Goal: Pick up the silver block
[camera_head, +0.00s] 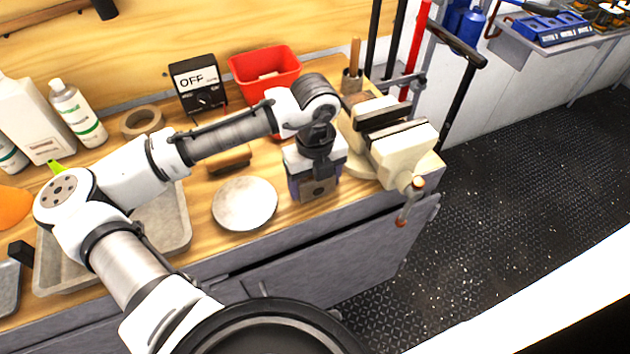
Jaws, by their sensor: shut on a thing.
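My gripper (314,186) is low over the right part of the wooden workbench (275,222), between a round pale plate and the vise. It is shut on a grey, boxy thing (321,188), which looks like the silver block. My wrist above covers much of it. I cannot tell whether the block touches the bench top or is slightly raised.
The pale plate (245,203) lies just left of my gripper, and the cream vise (403,150) stands close at its right. A grey tray (178,222) and bottles (77,113) are further left.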

